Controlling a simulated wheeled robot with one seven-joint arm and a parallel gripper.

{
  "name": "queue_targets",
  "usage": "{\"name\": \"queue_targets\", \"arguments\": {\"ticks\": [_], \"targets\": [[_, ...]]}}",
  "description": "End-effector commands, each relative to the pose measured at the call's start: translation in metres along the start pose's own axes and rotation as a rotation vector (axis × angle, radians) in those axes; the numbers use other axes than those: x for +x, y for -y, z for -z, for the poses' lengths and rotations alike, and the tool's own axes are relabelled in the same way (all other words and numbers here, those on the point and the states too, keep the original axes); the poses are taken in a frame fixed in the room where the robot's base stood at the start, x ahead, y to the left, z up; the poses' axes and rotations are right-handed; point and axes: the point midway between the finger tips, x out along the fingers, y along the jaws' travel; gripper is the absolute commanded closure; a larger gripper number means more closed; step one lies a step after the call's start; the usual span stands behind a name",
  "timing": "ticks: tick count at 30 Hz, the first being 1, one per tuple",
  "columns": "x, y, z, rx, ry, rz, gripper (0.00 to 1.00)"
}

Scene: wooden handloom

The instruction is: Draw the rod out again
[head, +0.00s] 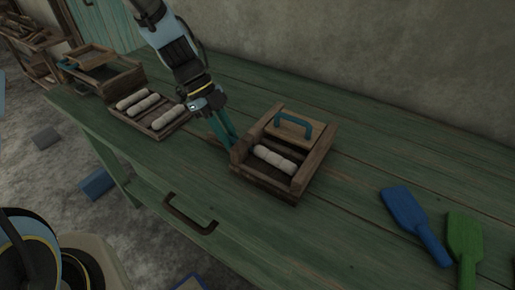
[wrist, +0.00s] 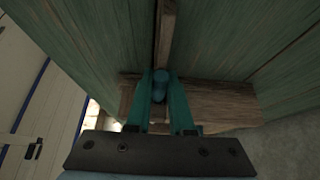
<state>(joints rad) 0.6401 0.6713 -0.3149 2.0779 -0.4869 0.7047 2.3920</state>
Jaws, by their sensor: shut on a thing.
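A small wooden box (head: 240,153) stands on the green bench, with a lid (head: 290,131) carrying a blue handle (head: 305,126) over its back part. My gripper (head: 232,143) reaches down at the box's left side, its teal fingertips close to the wall. In the wrist view my gripper (wrist: 160,100) is shut on a short teal rod (wrist: 160,76), whose rounded end shows between the fingers, in front of a wooden piece. The rod cannot be made out in the head view. How deep it sits in the wood is hidden.
Pale rolls (head: 275,160) lie in the box's open front part. A wooden tray (head: 152,127) with more rolls stands to the left. A blue paddle (head: 405,210) and a green paddle (head: 463,240) lie at the right. The bench (head: 300,235) is clear in front of the box.

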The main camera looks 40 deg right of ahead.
Motion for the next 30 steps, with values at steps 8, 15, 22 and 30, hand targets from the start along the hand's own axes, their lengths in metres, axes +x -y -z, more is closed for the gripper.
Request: {"name": "queue_targets", "arguments": {"ticks": [8, 15, 22, 30], "targets": [[0.0, 0.0, 0.0, 0.0, 0.0, 0.0, 1.0], [-0.013, 0.001, -0.021, -0.003, 0.0, 0.003, 1.0], [-0.031, 0.0, -0.051, -0.003, 0.001, 0.003, 1.0], [-0.053, 0.001, -0.085, -0.002, 0.0, 0.004, 1.0]]}}
